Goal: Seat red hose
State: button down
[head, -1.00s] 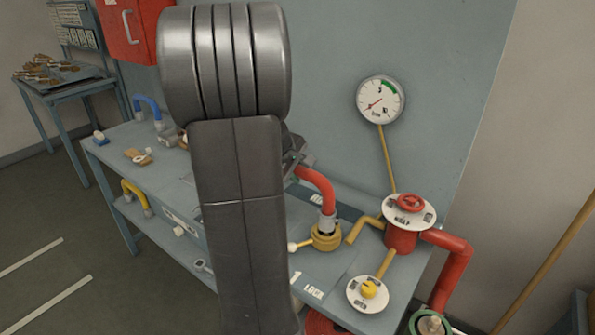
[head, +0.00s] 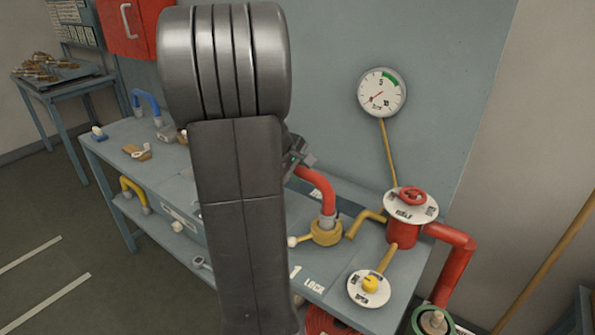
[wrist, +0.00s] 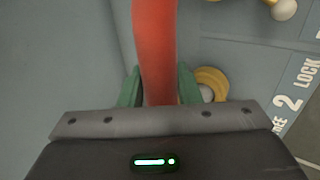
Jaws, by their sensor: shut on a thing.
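The red hose (head: 323,187) is a bent tube with a silver end collar (head: 327,223). In the head view the collar stands upright at the yellow ring socket (head: 326,234) on the bench; I cannot tell how deep it sits. In the wrist view my gripper (wrist: 158,90) has its green fingers on either side of the red hose (wrist: 156,45), shut on it. A yellow ring (wrist: 212,80) with a grey middle shows beside the right finger. My arm hides most of the gripper and the hose's other end in the head view.
A red valve (head: 407,233), yellow pipes and a round plate with a yellow knob (head: 369,284) stand right of the socket. A pressure gauge (head: 382,93) is on the wall. Blue (head: 146,103) and yellow (head: 135,192) hoses lie left. A white-tipped lever (head: 293,241) juts from the socket.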

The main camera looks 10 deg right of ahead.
jog(key=shift+f, duration=0.2)
jog(key=c, duration=1)
grip_release()
jog(key=shift+o, duration=0.2)
jog(key=v, duration=1.3)
jog(key=shift+r, duration=0.35)
jog(key=shift+s+a, duration=0.15)
